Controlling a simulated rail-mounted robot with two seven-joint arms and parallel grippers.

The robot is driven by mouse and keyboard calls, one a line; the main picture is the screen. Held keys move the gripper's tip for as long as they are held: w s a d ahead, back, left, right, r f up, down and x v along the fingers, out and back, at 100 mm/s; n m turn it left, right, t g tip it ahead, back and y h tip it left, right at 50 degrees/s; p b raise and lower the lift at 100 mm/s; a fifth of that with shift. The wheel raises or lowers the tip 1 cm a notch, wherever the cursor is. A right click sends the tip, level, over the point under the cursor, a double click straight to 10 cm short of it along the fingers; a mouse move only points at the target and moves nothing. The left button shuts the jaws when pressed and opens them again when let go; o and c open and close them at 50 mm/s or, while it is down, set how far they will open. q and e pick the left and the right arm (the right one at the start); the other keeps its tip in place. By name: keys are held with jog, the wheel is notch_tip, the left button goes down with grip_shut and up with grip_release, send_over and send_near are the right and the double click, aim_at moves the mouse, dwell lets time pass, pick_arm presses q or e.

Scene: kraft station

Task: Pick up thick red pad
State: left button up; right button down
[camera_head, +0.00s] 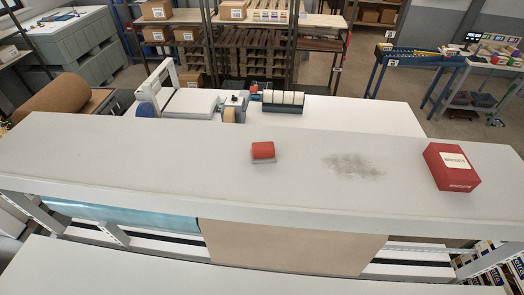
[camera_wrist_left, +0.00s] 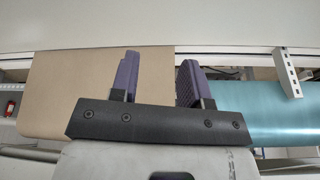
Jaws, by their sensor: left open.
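The thick red pad (camera_head: 263,149) lies near the middle of the long grey shelf in the head view. It has a red upper part on a thinner grey layer. My left gripper (camera_wrist_left: 158,62) shows in the left wrist view, with its two purple fingers spread and nothing between them. Behind the fingers are brown paper and the pale edge of a shelf. The pad is not visible in the left wrist view. Neither gripper shows in the head view, so the distance to the pad cannot be told.
A red labelled box (camera_head: 452,167) stands at the shelf's right end. A dark smudge (camera_head: 352,165) marks the grey shelf (camera_head: 130,160) between pad and box. Below hang brown paper (camera_head: 290,245) and blue film (camera_head: 130,218). A white table with packing items stands behind.

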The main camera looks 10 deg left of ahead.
pick_arm(q)
jog(key=o, duration=1)
jog(key=shift+a, duration=0.2)
jog(key=shift+c, duration=0.2)
